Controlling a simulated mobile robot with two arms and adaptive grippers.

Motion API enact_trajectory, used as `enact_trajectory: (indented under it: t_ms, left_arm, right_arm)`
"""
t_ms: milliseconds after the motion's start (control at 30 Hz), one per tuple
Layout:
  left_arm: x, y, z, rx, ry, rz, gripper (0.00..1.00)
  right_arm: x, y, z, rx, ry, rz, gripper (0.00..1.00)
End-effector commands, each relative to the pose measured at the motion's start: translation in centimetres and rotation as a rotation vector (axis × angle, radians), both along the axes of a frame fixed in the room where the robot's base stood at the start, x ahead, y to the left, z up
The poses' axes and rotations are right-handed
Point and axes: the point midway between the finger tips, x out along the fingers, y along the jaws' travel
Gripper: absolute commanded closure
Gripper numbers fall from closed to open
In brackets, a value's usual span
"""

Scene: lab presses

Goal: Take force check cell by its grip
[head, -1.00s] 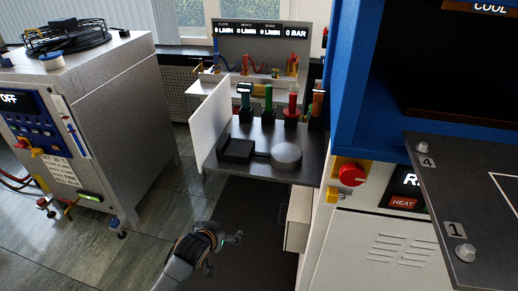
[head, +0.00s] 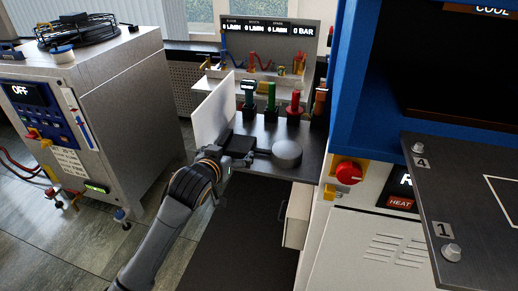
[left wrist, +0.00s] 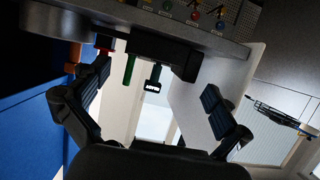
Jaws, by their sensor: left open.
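The force check cell lies on a dark shelf. Its round grey puck (head: 287,153) joins by a thin rod to a black block-shaped grip (head: 243,142). In the left wrist view the grip (left wrist: 160,48) shows ahead of and between my fingers, and the puck (left wrist: 57,18) is at the upper left. My left gripper (head: 240,157) is open and empty at the shelf's front edge, close to the grip and partly covering it. The left wrist view shows its two fingers (left wrist: 157,80) spread apart. I cannot tell whether they touch the grip. My right gripper is not in view.
Coloured handled tools, including a green one (head: 270,96) and a red one (head: 294,104), stand behind the cell. A white panel (head: 212,108) closes the shelf's left side. The blue press (head: 345,80) stands close on the right.

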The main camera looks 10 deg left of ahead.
Motion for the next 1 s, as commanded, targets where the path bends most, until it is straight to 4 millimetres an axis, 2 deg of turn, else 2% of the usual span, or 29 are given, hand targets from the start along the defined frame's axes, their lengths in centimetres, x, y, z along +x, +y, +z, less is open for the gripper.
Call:
enact_trajectory:
  t_ms: [267,600,900,967,1000]
  left_arm:
    - [1.7,0.0,-0.3,0.000,-0.001,0.000,0.00]
    - [5.5,0.1,-1.6,0.001,0.000,0.000,0.00]
    - [5.8,0.1,-1.7,0.001,-0.001,0.000,0.00]
    - [5.8,0.1,-1.7,0.001,-0.001,0.000,0.10]
    - [5.8,0.1,-1.7,0.001,-0.001,0.000,0.18]
  right_arm:
    - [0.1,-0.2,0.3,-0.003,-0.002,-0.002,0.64]
    - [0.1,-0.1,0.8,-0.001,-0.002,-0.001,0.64]
    - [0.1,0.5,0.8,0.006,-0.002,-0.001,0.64]
    - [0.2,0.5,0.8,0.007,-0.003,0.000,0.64]
    - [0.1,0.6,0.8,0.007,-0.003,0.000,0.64]
